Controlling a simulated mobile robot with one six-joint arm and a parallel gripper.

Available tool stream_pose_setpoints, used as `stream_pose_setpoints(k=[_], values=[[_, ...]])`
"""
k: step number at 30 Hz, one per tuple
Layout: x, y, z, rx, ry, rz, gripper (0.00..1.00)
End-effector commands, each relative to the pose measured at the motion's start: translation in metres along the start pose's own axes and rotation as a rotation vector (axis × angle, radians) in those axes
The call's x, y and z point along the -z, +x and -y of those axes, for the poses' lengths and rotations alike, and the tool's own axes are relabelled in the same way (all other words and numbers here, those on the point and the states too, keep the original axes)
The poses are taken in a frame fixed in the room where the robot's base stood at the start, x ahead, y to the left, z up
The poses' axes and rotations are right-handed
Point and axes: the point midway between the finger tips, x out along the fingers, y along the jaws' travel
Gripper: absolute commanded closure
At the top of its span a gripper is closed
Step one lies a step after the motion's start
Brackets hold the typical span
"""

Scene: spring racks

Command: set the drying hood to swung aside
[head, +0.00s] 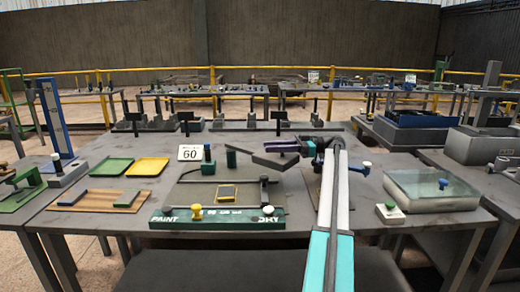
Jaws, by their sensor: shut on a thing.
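The drying hood appears to be the dark flat slab (274,162) at the back right of the station, lying at an angle beyond the dark base plate (190,192). My arm reaches in from the lower right. My gripper (280,146), with purple fingers, is at the slab's far edge and shut on a part of it. The fingers hide the gripped part, so I cannot tell its shape. A small yellow-framed panel (227,193) lies on the base plate, uncovered by the slab. A green front bar (190,220) reads PAINT at left and DRY at right.
Green (112,166) and yellow (148,167) trays lie left. A clear-topped box (432,190) and a white button box (390,213) stand right.

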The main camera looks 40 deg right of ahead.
Motion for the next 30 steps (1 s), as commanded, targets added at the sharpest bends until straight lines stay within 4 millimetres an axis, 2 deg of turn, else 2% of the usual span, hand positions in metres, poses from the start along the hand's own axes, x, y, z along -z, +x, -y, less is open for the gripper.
stream_pose_setpoints(k=[7, 18, 19, 21, 30], values=[[0.002, -0.018, 0.002, 0.012, -0.001, -0.003, 1.0], [0.002, -0.022, 0.002, 0.009, -0.001, -0.002, 1.0], [0.002, -0.022, 0.002, 0.009, -0.001, -0.002, 0.69], [0.001, -0.022, 0.002, 0.009, 0.0, -0.001, 0.57], [0.0, -0.024, 0.004, 0.01, 0.001, 0.0, 0.55]])
